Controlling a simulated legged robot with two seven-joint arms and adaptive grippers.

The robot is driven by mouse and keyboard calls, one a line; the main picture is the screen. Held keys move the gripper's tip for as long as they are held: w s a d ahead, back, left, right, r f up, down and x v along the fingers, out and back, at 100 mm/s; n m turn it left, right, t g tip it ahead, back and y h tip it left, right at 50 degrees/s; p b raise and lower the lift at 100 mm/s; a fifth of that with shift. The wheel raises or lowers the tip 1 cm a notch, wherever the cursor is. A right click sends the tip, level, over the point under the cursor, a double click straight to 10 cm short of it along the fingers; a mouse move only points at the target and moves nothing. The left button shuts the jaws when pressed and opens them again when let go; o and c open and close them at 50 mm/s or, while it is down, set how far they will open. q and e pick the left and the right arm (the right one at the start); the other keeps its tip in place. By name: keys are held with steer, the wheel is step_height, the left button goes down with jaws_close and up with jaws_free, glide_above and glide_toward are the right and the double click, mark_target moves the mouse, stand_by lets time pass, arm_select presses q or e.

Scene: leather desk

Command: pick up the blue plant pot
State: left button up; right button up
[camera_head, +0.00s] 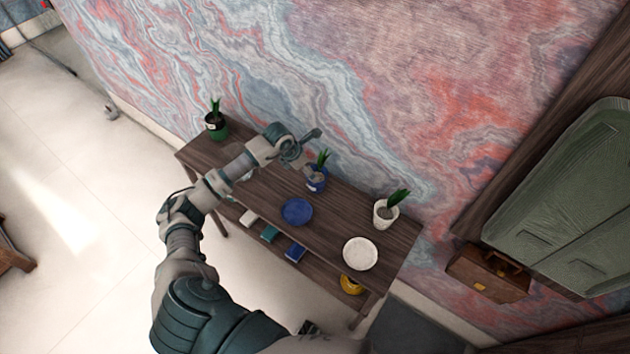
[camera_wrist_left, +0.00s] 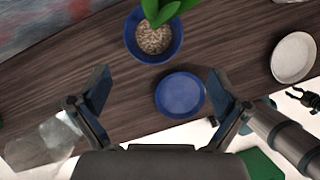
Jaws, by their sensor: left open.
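The blue plant pot (camera_head: 316,184) with a green plant stands on the wooden desk near the wall. In the left wrist view the pot (camera_wrist_left: 135,45) is at the top centre, with pale pebbles inside. My left gripper (camera_head: 306,150) is above the desk beside the pot in the head view. In the wrist view its open, empty fingers (camera_wrist_left: 160,92) are apart, with the pot beyond them. What seems to be my right gripper (camera_head: 307,327) shows small and dark at the bottom of the head view and at the right of the wrist view (camera_wrist_left: 305,97); its opening is unclear.
A blue plate (camera_head: 297,212) lies in front of the pot. Books (camera_head: 270,233) and a yellow item (camera_head: 351,286) are below.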

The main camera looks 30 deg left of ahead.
mark_target(317, 174)
arm_select(q)
steer(key=x, duration=0.2)
steer(key=a+x, duration=0.1)
steer(key=x, duration=0.2)
steer(key=shift+w+f, duration=0.1)
steer(key=shift+f, duration=0.3)
steer(key=x, duration=0.2)
steer(key=p+x, duration=0.1)
steer(key=x, duration=0.1)
steer(key=shift+w+d+r, duration=0.15)
steer(key=shift+w+d, duration=0.15)
steer(key=shift+w+d+f, duration=0.15)
steer(key=shift+f, duration=0.3)
steer(key=shift+a+f, duration=0.1)
steer(key=shift+a, duration=0.3)
steer(key=c, duration=1.4)
steer(key=shift+w+d, duration=0.1)
steer(key=shift+d, duration=0.05)
